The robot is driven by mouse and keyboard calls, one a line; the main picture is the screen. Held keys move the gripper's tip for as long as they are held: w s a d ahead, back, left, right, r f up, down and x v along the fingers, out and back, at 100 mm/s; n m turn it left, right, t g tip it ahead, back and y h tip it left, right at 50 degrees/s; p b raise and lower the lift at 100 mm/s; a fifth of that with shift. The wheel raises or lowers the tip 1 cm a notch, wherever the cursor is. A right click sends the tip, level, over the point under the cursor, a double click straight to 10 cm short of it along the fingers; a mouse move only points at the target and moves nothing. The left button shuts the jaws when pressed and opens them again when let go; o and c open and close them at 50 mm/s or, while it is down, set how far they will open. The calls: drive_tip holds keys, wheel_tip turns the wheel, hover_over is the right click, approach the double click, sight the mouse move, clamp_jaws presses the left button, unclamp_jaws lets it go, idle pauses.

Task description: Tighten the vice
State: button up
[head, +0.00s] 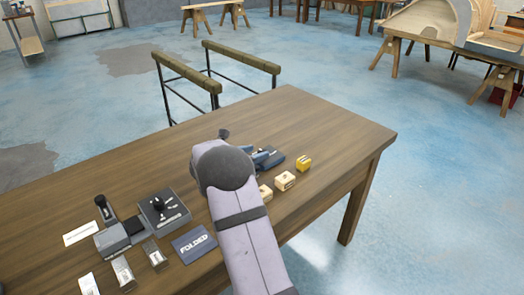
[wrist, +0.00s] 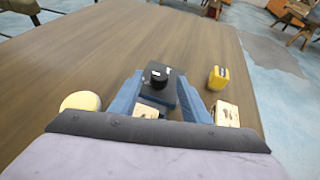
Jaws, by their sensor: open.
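My gripper is low over the right part of the table in the head view, mostly hidden behind my grey arm. In the wrist view my gripper (wrist: 160,98) shows as two blue fingers, spread apart. Between them, in line of sight, is a dark block with a round black knob (wrist: 157,73); I cannot tell whether they touch it. It may be the vice. In the head view a dark and blue shape (head: 268,158) shows just right of my arm. A grey device with a black handle (head: 112,235) stands at the left of the table; its identity is unclear.
A yellow block (head: 304,163) and a pale wooden block (head: 285,180) lie right of my arm. A dark box with a black knob (head: 163,212) and a card marked "FOLDED" (head: 194,244) are on the left. The wooden table (head: 325,125) is bare towards its far right corner.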

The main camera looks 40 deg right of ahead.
sight(262, 150)
drive_tip(key=shift+p+x, duration=0.35)
drive_tip(key=shift+x, duration=2)
drive_tip(key=shift+c, duration=0.3)
drive_tip(key=c, duration=1)
